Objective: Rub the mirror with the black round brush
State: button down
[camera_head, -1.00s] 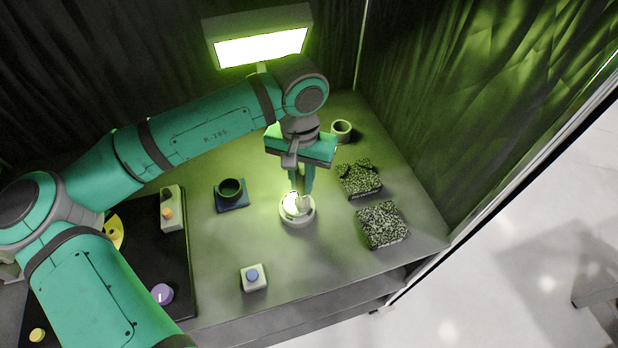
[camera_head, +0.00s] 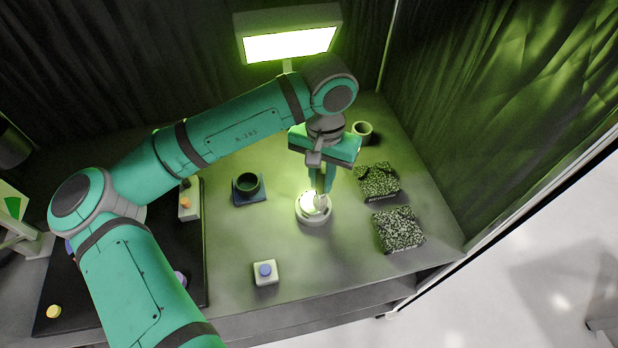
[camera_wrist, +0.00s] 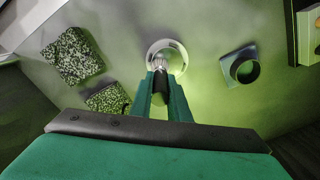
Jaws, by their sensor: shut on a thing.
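The mirror fixture (camera_head: 313,217) is a pale round ring with a bright, glaring centre, on the grey tabletop. In the wrist view it is the white ring (camera_wrist: 153,47) ahead of the fingers. My gripper (camera_head: 319,184) points down above it. In the wrist view my gripper (camera_wrist: 160,90) is shut on the black round brush (camera_wrist: 160,80), whose dark handle sits between the green fingers. Its greyish tip (camera_wrist: 158,64) overlaps the near part of the ring. I cannot tell whether the tip touches the mirror. The fingers hide part of the handle.
Two speckled blocks (camera_head: 399,230) (camera_head: 378,182) lie right of the mirror. A cup (camera_head: 362,130) stands behind. A dark mug (camera_head: 247,185) on a blue coaster and a blue-button box (camera_head: 265,273) are left. A lit lamp (camera_head: 290,44) stands at the back. A black board (camera_head: 120,290) lies far left.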

jog(key=shift+w+d, duration=0.2)
jog(key=shift+d, duration=0.55)
notch_tip(320, 180, up, 8)
dwell(0.5)
